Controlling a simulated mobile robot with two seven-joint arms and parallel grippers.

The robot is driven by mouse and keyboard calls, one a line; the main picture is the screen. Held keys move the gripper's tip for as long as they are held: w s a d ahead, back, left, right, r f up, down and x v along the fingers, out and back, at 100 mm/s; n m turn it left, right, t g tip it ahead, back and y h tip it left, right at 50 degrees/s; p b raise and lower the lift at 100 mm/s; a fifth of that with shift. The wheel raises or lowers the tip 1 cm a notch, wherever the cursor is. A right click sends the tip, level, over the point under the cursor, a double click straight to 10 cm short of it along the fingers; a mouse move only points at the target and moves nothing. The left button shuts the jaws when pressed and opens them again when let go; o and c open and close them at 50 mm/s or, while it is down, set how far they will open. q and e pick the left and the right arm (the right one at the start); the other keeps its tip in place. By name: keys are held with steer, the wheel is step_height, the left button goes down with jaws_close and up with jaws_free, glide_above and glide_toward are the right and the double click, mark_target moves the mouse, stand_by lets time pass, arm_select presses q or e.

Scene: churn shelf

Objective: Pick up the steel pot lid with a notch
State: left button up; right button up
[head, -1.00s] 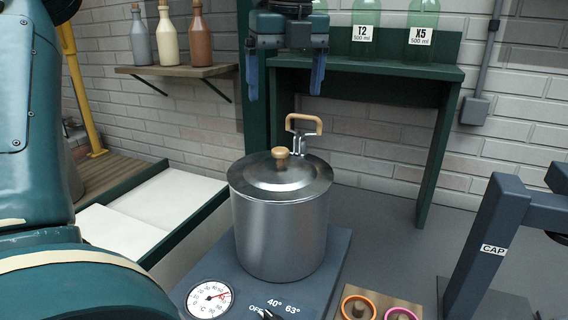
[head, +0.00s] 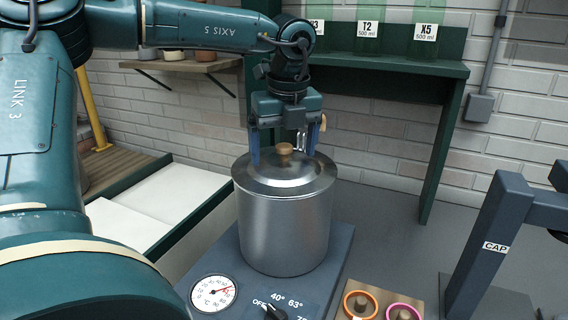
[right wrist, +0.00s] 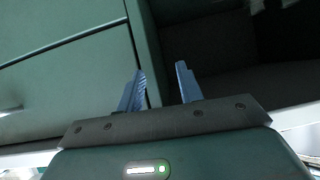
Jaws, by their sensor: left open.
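The steel pot lid (head: 303,179) lies on the steel pot (head: 283,232), with a round wooden knob (head: 284,149) at its middle. A metal rod with a wooden handle (head: 323,123) rises at the lid's back right edge, partly hidden by my gripper. The notch itself cannot be made out. My left gripper (head: 284,157) is open, pointing down just above the lid, with its blue fingers on either side of the knob and apart from it. My right gripper (right wrist: 161,75) shows in the right wrist view, open and empty.
The pot stands on a blue-grey heater with a dial (head: 213,294) and a control knob (head: 274,312). Orange and pink rings (head: 360,304) lie at the front. A dark stand marked CAP (head: 495,247) is at the right.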

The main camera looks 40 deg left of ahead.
arm_select(q)
steer(key=shift+c, duration=0.5)
steer(key=shift+s+f, duration=0.1)
steer(key=shift+f, duration=0.05)
jaws_close()
stand_by(0.4)
